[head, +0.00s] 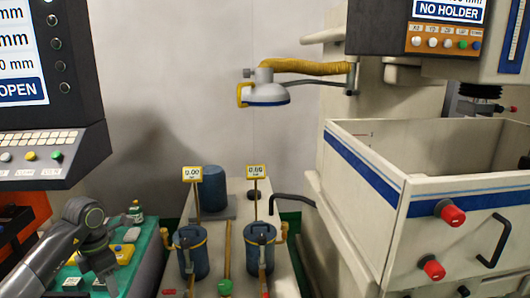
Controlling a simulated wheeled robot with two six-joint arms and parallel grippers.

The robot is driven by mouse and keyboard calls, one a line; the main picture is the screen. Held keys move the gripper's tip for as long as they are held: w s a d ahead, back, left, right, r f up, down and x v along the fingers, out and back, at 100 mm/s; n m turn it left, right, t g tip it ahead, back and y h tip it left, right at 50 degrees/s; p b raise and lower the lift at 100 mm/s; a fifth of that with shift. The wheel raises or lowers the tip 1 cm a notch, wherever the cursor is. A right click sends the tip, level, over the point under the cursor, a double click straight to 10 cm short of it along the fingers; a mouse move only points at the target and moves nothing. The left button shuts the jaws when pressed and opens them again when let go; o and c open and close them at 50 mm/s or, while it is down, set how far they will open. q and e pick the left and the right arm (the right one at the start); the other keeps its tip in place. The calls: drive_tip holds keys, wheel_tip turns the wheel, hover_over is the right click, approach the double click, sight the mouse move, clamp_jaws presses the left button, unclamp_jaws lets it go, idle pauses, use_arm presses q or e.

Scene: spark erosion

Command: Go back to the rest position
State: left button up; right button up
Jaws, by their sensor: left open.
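My left arm comes in from the lower left, bends at a grey joint and points down to my left gripper (110,284) at the bottom edge. The gripper is open, low over the green-topped surface (147,262), and I see nothing held in it. My right gripper is not in view.
A control console (52,95) overhangs my left arm. A small bottle (136,212) and a yellow item (124,253) are near the gripper. Two blue filter canisters (190,255) (259,248) stand at centre. A white machine tank (440,215) with red knobs fills the right.

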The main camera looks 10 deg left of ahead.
use_arm(q)
drive_tip(key=w+d+f+n+t+h+b, duration=0.25)
drive_tip(key=d+f+n+t+h, duration=0.2)
drive_tip(key=d+f+h, duration=0.8)
wheel_tip(320, 180, down, 17)
drive_tip(key=n+t+y+b, duration=0.2)
drive_tip(key=n+t+y, duration=0.2)
drive_tip(key=n+t, duration=0.75)
drive_tip(key=s+a+f+n+g+y+b, duration=0.1)
drive_tip(key=s+f+n+g+y, duration=0.35)
drive_tip(key=s+f+n, duration=0.65)
drive_tip(key=s+a+f+n+g+y+b, duration=0.1)
drive_tip(key=s+f+n+g+y, duration=0.2)
drive_tip(key=s+f+n+y, duration=0.7)
drive_tip(key=s+d+f+n+g+h, duration=0.2)
drive_tip(key=s+f, duration=0.4)
drive_tip(key=s, duration=0.4)
drive_tip(key=s+d+f+n+g+h, duration=0.2)
drive_tip(key=s+d+f+g, duration=0.3)
drive_tip(key=s, duration=0.6)
wheel_tip(320, 180, down, 2)
drive_tip(key=shift+d+f+n+h+b, duration=0.1)
drive_tip(key=shift+d+n+h+b, duration=0.2)
drive_tip(key=shift+d+h, duration=0.25)
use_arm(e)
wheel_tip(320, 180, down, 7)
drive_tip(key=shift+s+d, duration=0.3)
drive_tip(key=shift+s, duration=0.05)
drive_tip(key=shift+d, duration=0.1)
